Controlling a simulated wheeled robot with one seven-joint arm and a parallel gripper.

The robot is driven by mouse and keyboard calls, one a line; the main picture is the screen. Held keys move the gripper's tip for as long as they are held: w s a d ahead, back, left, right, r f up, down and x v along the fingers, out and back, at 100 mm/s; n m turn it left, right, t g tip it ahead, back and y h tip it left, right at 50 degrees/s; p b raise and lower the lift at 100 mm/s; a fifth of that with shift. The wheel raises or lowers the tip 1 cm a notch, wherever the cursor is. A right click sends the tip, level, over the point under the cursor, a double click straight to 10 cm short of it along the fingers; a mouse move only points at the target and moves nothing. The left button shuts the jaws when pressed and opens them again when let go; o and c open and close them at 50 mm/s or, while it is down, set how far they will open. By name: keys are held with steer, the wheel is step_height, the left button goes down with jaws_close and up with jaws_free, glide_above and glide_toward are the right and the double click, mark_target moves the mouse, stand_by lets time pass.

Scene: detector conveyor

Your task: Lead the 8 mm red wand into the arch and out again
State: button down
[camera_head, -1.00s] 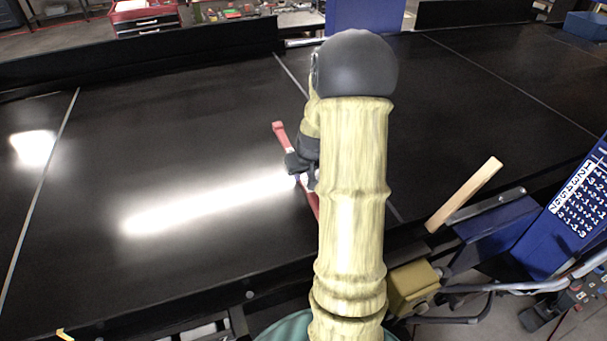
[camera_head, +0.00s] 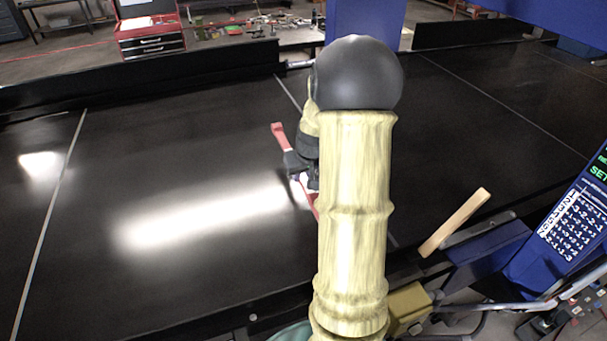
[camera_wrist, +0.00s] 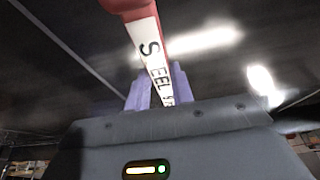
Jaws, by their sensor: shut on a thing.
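My gripper (camera_head: 302,184) is shut on the red wand (camera_head: 279,136) and holds it over the black belt (camera_head: 130,170). The wand's far end points up and left in the head view; my arm hides its near end. The rest of the label is hidden. The blue arch shows a far post (camera_head: 366,22) and a near post with a display (camera_head: 548,238). The wand is left of the arch posts and appears outside the opening.
A pale wooden bar (camera_head: 455,222) leans by the belt's near edge, right of my arm. Black side rails (camera_head: 140,72) run along the belt's far edge. A red toolbox (camera_head: 150,35) stands behind. The belt left of the wand is clear.

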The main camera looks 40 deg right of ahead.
steer(key=shift+s, duration=0.1)
stand_by(0.3)
steer(key=shift+w+a+r, duration=0.1)
steer(key=shift+w+a, duration=0.05)
steer(key=shift+w, duration=0.1)
steer(key=w+a+r+n, duration=0.1)
steer(key=w+a+r, duration=0.25)
steer(key=a, duration=0.65)
steer(key=w+a+r+p, duration=0.15)
steer(key=w+a, duration=0.25)
steer(key=a, duration=0.6)
steer(key=w+a+r+n+b, duration=0.1)
steer(key=w+a+r, duration=0.3)
steer(key=a, duration=0.6)
steer(key=s+a+r+p, duration=0.15)
steer(key=a+r, duration=0.25)
steer(key=a, duration=0.7)
steer(key=s+a+r, duration=0.3)
steer(key=a, duration=0.8)
steer(key=s+a+r+m, duration=0.1)
steer(key=s+a+r, duration=0.6)
steer(key=s+a, duration=0.4)
steer(key=s+a+r+m, duration=0.2)
steer(key=s+a+r, duration=0.5)
steer(key=s+a, duration=0.4)
steer(key=s, duration=0.5)
steer(key=shift+a+r+p, duration=0.2)
steer(key=shift+a+p, duration=0.1)
steer(key=shift+p, duration=0.1)
